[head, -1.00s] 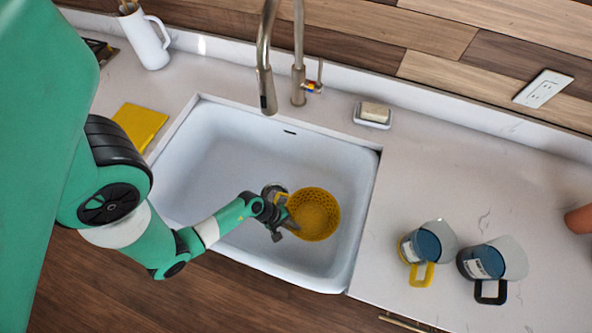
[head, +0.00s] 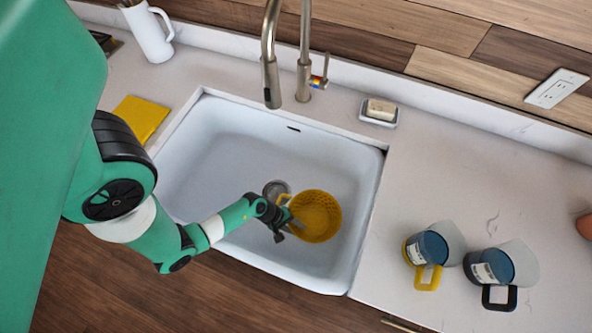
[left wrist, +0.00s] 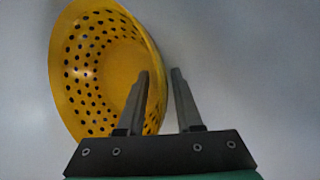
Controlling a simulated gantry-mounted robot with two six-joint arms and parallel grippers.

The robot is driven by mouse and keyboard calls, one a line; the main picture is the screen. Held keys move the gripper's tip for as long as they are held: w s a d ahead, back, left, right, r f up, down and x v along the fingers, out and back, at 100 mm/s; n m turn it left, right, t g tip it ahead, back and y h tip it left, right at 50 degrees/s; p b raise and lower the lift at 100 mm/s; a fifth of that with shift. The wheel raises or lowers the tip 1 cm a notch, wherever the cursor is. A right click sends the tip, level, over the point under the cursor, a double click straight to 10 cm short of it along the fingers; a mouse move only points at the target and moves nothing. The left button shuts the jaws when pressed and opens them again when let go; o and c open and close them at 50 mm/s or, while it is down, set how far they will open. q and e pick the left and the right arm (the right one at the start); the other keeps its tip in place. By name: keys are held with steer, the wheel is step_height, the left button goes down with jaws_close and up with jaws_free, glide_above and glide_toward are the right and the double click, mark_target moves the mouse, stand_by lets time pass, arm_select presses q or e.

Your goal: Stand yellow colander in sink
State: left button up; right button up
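The yellow colander (head: 318,217) is inside the white sink (head: 232,128), toward its front right, with its open side toward the head camera. Its small handle is at its left edge. I cannot tell whether its base sits flat on the sink floor. My left gripper (head: 284,224) is at the colander's left side. In the left wrist view, the colander (left wrist: 95,72) fills the left half. My left gripper (left wrist: 163,85) has its fingers apart there, one overlapping the bowl and the other beyond the rim. My right gripper is in neither view.
The drain (head: 276,188) is left of the colander. A faucet (head: 303,75) stands behind the sink. A soap dish (head: 379,112) and two mugs (head: 427,250) (head: 489,268) are on the right counter. A yellow cloth (head: 140,118) and white pitcher (head: 148,32) are left.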

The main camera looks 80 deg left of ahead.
arm_select(q)
steer(key=shift+r, duration=0.25)
steer(key=p+v, duration=0.5)
steer(key=v, duration=0.7)
steer(key=shift+f, duration=0.1)
